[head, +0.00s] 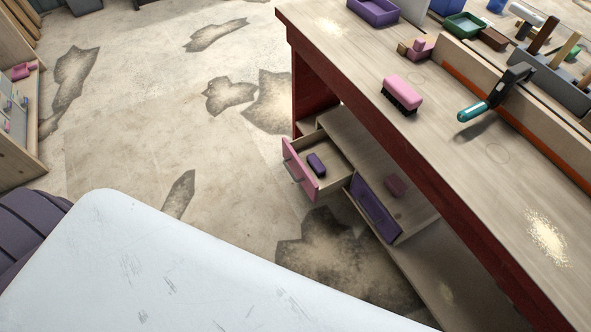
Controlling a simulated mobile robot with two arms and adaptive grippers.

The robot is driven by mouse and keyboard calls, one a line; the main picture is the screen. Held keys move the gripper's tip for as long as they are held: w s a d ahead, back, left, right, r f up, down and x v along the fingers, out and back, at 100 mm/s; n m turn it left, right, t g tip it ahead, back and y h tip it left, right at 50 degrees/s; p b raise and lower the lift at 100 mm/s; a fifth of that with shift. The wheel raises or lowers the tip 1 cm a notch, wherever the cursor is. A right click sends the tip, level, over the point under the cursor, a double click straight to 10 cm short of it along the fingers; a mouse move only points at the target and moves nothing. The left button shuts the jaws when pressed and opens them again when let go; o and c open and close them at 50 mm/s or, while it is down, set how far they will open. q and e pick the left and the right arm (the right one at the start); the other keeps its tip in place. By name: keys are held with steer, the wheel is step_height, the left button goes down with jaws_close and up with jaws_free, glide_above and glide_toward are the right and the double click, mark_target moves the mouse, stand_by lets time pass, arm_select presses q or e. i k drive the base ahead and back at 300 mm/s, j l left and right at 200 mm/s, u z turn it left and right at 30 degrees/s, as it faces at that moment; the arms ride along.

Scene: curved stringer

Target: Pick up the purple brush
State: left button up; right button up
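A small dark purple block-shaped item (317,163), which may be the purple brush, lies inside an open drawer with a pink front (298,170). I cannot make out bristles on it. The drawer sticks out from under the workbench. A pink brush (403,90) with black bristles stands bristles down on the bench top. Neither of my grippers is in view.
The workbench (440,110) has red sides. A clamp with a teal handle (475,111) juts over the bench. Stained floor left of the drawers is clear.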

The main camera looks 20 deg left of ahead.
mark_target(319, 168)
steer(key=k+j, duration=0.4)
steer(key=j, duration=0.15)
steer(key=k+j, duration=0.45)
steer(key=j, duration=0.1)
